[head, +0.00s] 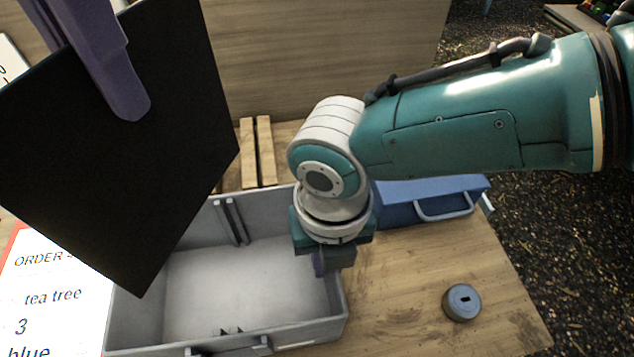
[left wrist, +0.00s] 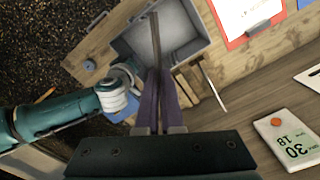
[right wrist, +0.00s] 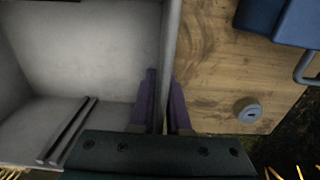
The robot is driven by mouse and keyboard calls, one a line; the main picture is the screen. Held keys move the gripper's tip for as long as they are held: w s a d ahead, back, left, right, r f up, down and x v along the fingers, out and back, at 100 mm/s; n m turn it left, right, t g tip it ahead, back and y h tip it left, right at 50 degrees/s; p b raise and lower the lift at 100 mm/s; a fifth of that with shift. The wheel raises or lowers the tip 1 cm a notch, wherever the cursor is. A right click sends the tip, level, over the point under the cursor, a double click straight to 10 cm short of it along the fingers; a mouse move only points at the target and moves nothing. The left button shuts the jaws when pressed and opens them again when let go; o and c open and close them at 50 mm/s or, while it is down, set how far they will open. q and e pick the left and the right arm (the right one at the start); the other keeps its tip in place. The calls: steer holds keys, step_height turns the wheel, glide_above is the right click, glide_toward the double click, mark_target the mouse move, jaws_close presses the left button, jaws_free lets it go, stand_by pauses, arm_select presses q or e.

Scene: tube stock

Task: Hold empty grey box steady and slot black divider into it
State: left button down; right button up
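The empty grey box (head: 240,285) stands on the wooden table, with paired ribs (head: 232,220) on its back wall and matching ones at the front. My left gripper (head: 127,100) is shut on the black divider (head: 120,190). The divider hangs tilted, a corner down, in front of the box's left part in the head view; its height above the box is hard to tell. In the left wrist view the divider (left wrist: 155,45) shows edge-on between the fingers. My right gripper (head: 320,264) is shut on the box's right wall; in the right wrist view its fingers (right wrist: 162,108) straddle that wall.
A blue case (head: 425,198) with a handle stands behind and right of the box. A grey-blue round cap (head: 462,302) lies on the table at right. An order sheet (head: 50,285) is at the left. Wooden slats (head: 257,150) lie behind the box.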

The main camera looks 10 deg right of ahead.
stand_by(1.6)
arm_select(q)
step_height(320, 180, down, 8)
steer(key=n, duration=0.6)
steer(key=shift+d, duration=0.15)
stand_by(1.0)
steer(key=shift+f, duration=0.85)
